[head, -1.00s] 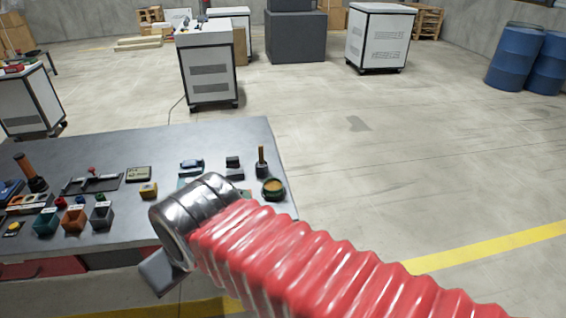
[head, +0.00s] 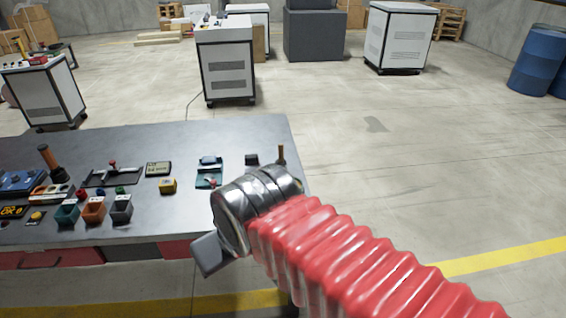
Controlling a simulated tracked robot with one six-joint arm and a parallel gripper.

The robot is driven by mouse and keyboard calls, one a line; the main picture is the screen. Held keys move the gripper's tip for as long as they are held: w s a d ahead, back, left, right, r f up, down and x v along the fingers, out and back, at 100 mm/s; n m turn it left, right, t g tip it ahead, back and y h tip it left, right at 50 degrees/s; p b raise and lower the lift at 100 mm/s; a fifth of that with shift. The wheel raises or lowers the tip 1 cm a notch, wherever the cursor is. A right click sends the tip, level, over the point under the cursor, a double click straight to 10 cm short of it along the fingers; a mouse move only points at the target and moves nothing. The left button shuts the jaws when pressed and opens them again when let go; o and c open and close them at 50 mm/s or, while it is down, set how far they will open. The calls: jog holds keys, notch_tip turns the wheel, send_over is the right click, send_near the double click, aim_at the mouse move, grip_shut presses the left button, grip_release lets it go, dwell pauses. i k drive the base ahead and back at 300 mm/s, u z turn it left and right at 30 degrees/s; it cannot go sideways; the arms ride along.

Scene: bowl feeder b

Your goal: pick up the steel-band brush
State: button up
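A thin upright handle (head: 281,153), tan-brown, stands at the right end of the grey workbench (head: 235,135). Its lower part is hidden behind my arm. A thicker orange-brown handle (head: 47,158) with a dark lower end stands tilted at the left of the bench. Either could be the brush; no steel band can be made out on them at this size. My arm reaches over the bench's front right corner. A grey block (head: 210,255) at its end looks like part of my gripper, low at the bench's front edge and apart from both handles. Its fingers cannot be made out.
Small bins (head: 94,209) stand along the bench front. A yellow block (head: 168,186), a display box (head: 158,169) and a teal fixture (head: 209,174) lie mid-bench. The bench's back strip is clear. Open floor lies to the right.

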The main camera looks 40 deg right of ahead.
aim_at(281, 162)
jog(key=u, duration=0.05)
jog(key=i, duration=1)
jog(key=z, duration=0.05)
